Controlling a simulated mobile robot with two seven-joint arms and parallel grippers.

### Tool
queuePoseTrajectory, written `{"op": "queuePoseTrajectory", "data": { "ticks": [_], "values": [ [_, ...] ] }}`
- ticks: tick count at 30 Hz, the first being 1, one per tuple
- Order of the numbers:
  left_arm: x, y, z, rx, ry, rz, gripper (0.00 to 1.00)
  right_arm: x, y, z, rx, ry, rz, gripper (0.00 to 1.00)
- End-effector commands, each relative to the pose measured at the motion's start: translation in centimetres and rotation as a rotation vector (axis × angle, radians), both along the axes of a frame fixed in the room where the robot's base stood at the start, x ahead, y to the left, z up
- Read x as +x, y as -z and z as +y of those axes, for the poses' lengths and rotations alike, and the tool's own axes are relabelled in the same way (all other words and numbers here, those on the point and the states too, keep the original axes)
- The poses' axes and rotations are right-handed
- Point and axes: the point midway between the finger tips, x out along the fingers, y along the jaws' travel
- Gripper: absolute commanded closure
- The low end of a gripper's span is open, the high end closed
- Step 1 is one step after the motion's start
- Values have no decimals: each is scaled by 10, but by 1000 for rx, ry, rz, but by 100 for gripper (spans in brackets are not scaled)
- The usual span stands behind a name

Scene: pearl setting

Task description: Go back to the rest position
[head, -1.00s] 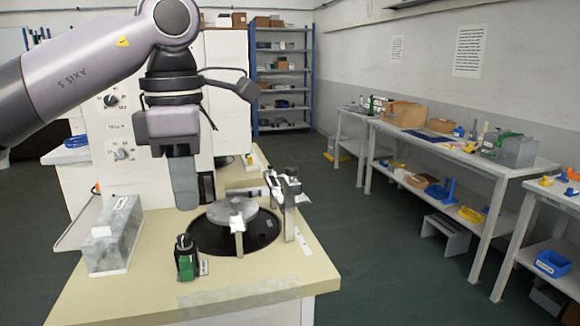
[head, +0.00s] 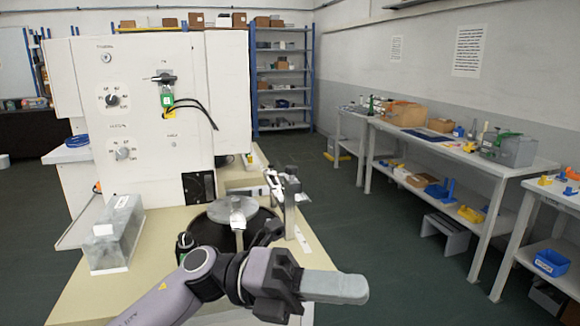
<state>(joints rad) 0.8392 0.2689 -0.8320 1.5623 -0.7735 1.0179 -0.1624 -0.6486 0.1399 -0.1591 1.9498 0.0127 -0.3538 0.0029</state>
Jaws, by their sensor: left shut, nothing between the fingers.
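My left gripper (head: 335,287) is low in the middle of the head view, its arm coming in from the bottom left. Its grey fingers are together with nothing between them, pointing right. It is in front of the black round recess with a grey disc (head: 233,209) on the cream worktop (head: 150,257). The arm hides part of the recess and the worktop's front edge. My right gripper is not in view.
A white cabinet with dials (head: 150,145) stands behind the worktop. A grey marbled box (head: 115,236) sits on its left part. A metal fixture (head: 287,195) stands right of the disc. Workbenches (head: 460,153) line the right wall; the floor (head: 400,240) between is clear.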

Motion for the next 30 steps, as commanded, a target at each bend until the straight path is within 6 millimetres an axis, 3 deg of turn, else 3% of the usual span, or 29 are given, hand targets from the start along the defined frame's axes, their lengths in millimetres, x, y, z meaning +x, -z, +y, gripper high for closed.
{"op": "queuePoseTrajectory", "data": {
  "ticks": [8, 14, 18, 23, 26, 30],
  "values": [
    [38, 27, 32, -297, -271, 544, 100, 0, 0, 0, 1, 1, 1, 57],
    [66, 82, 76, -448, -490, 947, 100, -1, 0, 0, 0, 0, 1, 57],
    [72, 140, 114, -529, -653, 1235, 100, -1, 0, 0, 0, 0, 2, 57],
    [57, 218, 159, -596, -847, 1564, 100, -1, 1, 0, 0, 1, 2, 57],
    [34, 269, 187, -624, -973, 1766, 100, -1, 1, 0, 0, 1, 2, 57],
    [-14, 334, 222, -646, -1145, 2033, 100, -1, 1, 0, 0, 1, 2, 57]
  ]
}}
